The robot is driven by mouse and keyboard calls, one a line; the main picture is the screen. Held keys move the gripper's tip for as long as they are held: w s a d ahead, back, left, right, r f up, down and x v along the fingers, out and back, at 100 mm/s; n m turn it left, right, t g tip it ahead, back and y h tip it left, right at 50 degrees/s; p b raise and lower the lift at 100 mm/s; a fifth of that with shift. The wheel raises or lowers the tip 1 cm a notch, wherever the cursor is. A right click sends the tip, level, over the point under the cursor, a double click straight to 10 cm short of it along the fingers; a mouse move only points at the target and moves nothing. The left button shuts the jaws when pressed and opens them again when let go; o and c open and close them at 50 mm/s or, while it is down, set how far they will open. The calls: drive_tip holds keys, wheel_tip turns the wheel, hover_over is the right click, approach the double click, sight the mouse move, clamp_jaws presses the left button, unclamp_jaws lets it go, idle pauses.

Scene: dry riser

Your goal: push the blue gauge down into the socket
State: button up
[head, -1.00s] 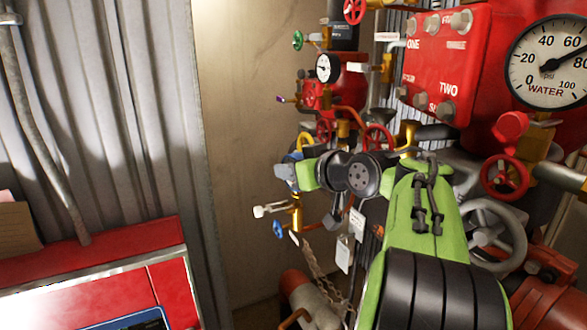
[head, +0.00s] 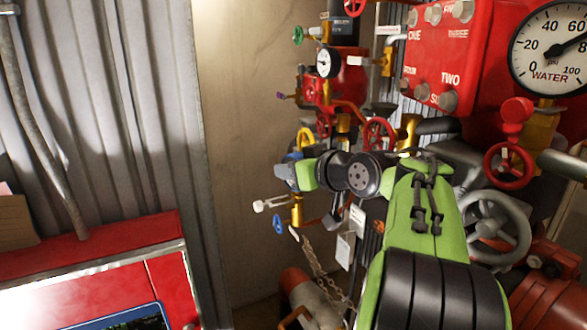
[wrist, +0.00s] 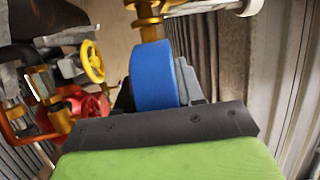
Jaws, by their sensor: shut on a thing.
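The blue gauge (wrist: 153,76) is a thick blue disc seen edge-on in the wrist view. My gripper (wrist: 158,90) is shut on it, with a dark finger on each side. A brass fitting (wrist: 150,22) lies right beyond the gauge; I cannot tell whether it belongs to the gauge or is the socket, nor how deep the gauge sits. In the head view my gripper (head: 287,172) is above a brass upright (head: 297,208), and the gauge is mostly hidden by the gripper.
A white-handled lever (head: 270,204) and a blue handwheel (head: 278,225) are close below my gripper. A yellow handwheel (wrist: 92,62) and red pipework (wrist: 80,104) are at its left in the wrist view. A red numbered box (head: 450,60) and large water gauge (head: 551,50) are at right.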

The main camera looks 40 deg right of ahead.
drive_tip(key=shift+f+b, duration=0.6)
drive_tip(key=shift+f, duration=0.05)
idle(0.3)
drive_tip(key=o, duration=1.2)
drive_tip(key=shift+w, duration=0.1)
